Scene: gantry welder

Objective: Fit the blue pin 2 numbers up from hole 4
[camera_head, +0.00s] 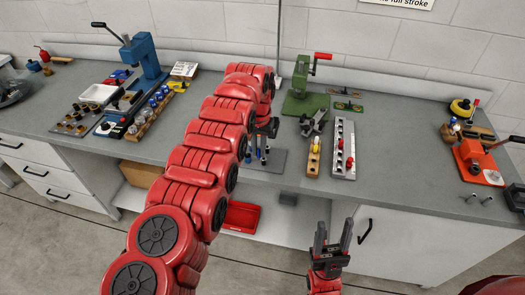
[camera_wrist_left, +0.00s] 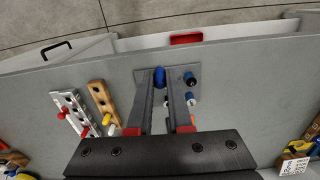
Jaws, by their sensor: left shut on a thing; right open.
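My left gripper (camera_wrist_left: 160,82) is shut on a blue pin (camera_wrist_left: 160,76), over the near edge of a small grey plate (camera_wrist_left: 177,72). I cannot tell whether the pin still touches the plate. In the head view the left gripper (camera_head: 264,145) is partly hidden by my arm, and the plate (camera_head: 275,170) lies below it. A silver hole block (camera_head: 343,140) stands to the right with red pins in it; it also shows in the left wrist view (camera_wrist_left: 65,98). Its hole numbers are too small to read. My right gripper (camera_head: 332,237) is open and empty in front of the bench.
A wooden block (camera_head: 314,148) with a yellow-topped pin stands between the plate and the silver block. A green press (camera_head: 302,95) stands behind. A blue press (camera_head: 145,60) and pin racks are at left.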

